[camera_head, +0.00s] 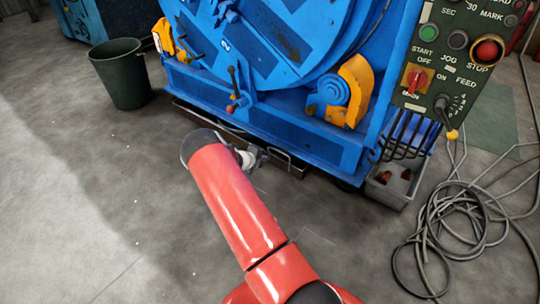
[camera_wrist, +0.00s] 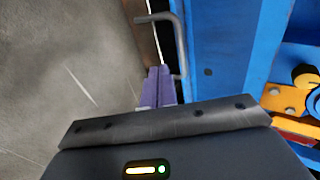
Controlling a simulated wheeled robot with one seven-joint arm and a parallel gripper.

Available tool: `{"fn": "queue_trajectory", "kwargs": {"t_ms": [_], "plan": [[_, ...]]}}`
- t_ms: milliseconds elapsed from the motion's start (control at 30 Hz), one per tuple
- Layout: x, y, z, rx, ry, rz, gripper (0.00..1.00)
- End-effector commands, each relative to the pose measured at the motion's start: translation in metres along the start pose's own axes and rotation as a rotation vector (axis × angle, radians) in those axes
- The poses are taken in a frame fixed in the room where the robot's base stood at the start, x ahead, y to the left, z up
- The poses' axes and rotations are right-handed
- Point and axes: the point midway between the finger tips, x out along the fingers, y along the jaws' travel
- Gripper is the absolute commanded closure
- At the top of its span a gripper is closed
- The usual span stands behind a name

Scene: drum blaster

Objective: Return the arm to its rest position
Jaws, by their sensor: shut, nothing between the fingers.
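My red arm (camera_head: 235,200) reaches forward from the bottom of the head view toward the front of the blue drum blaster (camera_head: 290,120). My gripper (camera_wrist: 158,72) shows in the wrist view as two purple fingers side by side, shut with nothing between them. In the head view the arm hides most of the gripper. The fingertips are close to a bent metal handle (camera_wrist: 176,30) at the machine's lower edge in the wrist view. I cannot tell whether they touch it.
A control panel (camera_head: 445,60) with buttons is at the upper right. Coiled cables (camera_head: 440,225) lie on the floor at right, near a grey tray (camera_head: 388,192) with small brown pieces. A dark green bin (camera_head: 122,78) stands at left. The floor at lower left is clear.

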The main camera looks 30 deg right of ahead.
Motion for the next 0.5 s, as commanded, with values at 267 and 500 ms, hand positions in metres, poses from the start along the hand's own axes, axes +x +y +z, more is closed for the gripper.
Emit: {"fn": "queue_trajectory", "kwargs": {"t_ms": [267,500], "plan": [[-0.049,0.001,0.0,-0.002,0.001,0.003,1.0],[-0.058,0.002,-0.001,-0.002,0.001,0.002,1.0]]}}
